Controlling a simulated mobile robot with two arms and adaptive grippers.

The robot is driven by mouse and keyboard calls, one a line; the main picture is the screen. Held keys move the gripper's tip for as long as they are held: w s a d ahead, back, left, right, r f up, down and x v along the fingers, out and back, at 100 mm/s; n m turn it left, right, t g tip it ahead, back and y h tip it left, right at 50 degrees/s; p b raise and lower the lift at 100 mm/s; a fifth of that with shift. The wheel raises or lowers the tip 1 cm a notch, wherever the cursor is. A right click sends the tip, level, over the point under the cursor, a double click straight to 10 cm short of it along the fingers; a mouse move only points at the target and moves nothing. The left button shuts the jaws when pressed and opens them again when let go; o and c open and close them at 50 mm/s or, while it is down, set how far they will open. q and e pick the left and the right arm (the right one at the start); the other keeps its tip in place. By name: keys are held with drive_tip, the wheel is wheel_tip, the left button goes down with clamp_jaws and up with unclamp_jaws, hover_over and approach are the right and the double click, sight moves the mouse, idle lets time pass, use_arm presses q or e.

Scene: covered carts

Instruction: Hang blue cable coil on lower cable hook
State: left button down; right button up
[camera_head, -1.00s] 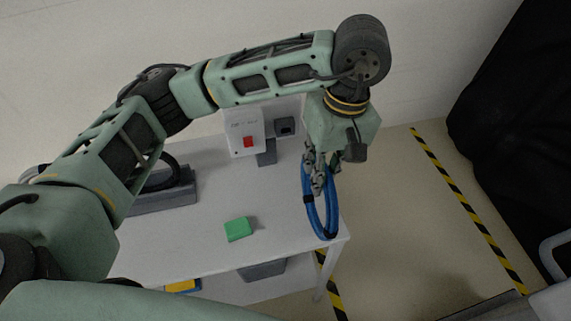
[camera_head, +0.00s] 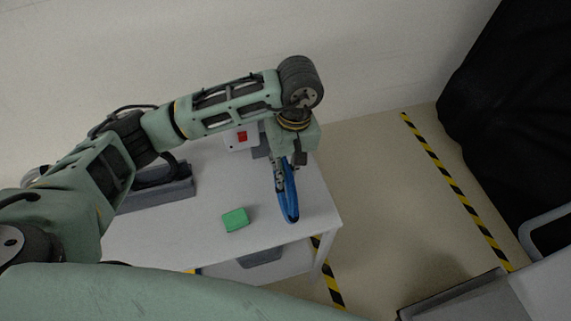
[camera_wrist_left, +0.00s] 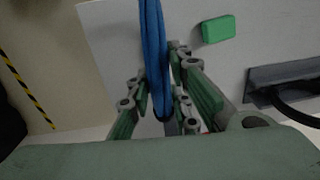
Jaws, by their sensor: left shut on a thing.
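The blue cable coil (camera_head: 289,196) hangs from my left gripper (camera_head: 281,176) near the right end of the white table (camera_head: 313,199). In the left wrist view the coil (camera_wrist_left: 153,50) runs between the fingers of my left gripper (camera_wrist_left: 160,100), which is shut on it. In the head view the coil appears narrow, nearly edge-on. I cannot tell whether its lower end touches the table. The cable hook is not identifiable in these frames. My right gripper is not in view.
A green block (camera_head: 235,220) lies on the table. A white box with a red switch (camera_head: 241,137) stands behind, partly covered by my arm. A grey holder (camera_head: 157,196) is at the left. Open floor with striped tape (camera_head: 455,186) lies right; a dark cover (camera_head: 515,120) stands beyond.

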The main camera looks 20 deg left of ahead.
use_arm(q)
drive_tip(key=shift+f, duration=0.15)
drive_tip(key=c, duration=1.6)
unclamp_jaws()
